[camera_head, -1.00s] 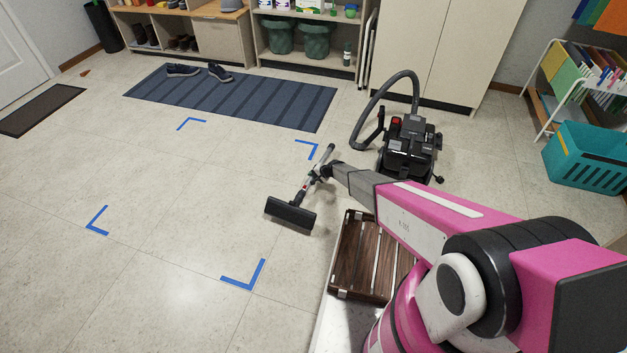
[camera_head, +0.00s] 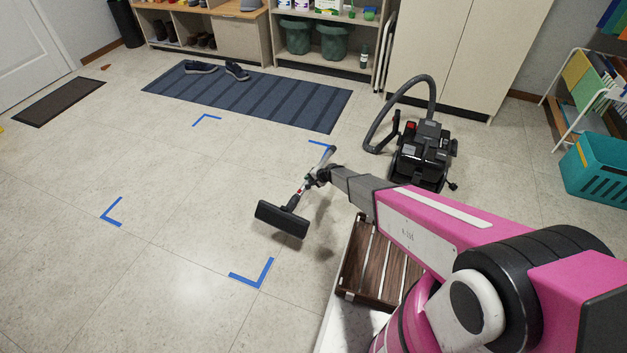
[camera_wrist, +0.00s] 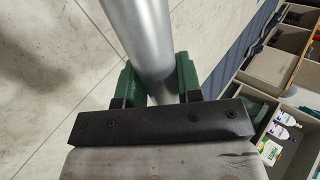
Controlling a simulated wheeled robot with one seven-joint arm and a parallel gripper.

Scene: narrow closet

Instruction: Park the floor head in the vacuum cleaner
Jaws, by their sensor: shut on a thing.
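The floor head (camera_head: 282,219) is a wide black nozzle on a short grey and black tube. It hangs tilted at the lower left of my gripper, in front of the vacuum cleaner. My gripper (camera_head: 318,177) is shut on the floor head's tube. In the wrist view the silver tube (camera_wrist: 147,35) runs between the green fingers of my gripper (camera_wrist: 160,85); the nozzle is out of that view. The black vacuum cleaner (camera_head: 420,158) stands on the floor to the right, beyond my arm, with its hose (camera_head: 376,126) arching up at its left. Its parking slot cannot be made out.
Blue corner marks (camera_head: 252,274) lie on the open floor at left. A striped blue mat (camera_head: 250,97) with shoes lies at the back. A wooden slatted crate (camera_head: 362,255) is below my arm. A teal basket (camera_head: 598,172) stands at right, cabinets behind.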

